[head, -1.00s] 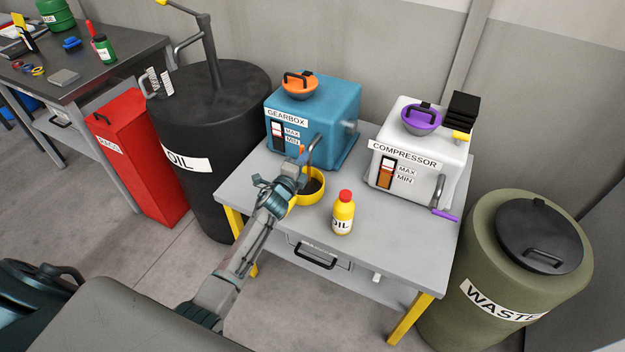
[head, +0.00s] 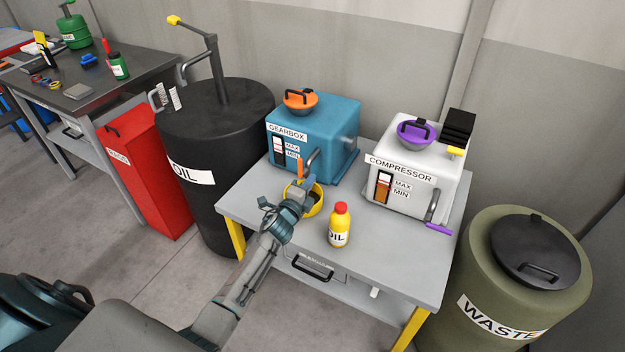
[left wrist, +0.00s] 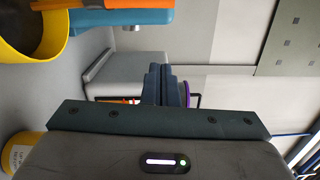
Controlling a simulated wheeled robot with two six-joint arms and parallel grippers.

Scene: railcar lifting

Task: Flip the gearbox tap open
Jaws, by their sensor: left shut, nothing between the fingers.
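The blue gearbox (head: 340,130) with an orange lid stands at the back left of the grey table. A grey pipe comes out of its front, and the orange tap handle (head: 300,169) shows beside it, upright in the head view. An orange bar, which looks like this handle, shows large in the left wrist view (left wrist: 115,20). My left gripper (head: 303,190) is shut and empty, just in front of the handle and over the yellow bowl (head: 318,203). Its closed fingers show in the left wrist view (left wrist: 163,85), apart from the orange bar. My right gripper is not in view.
A yellow oil bottle (head: 339,228) stands right of the bowl. The white compressor (head: 425,150) stands on the table's right side. A black oil drum (head: 220,110) is left of the table, a green waste drum (head: 475,285) right. The table's front right is clear.

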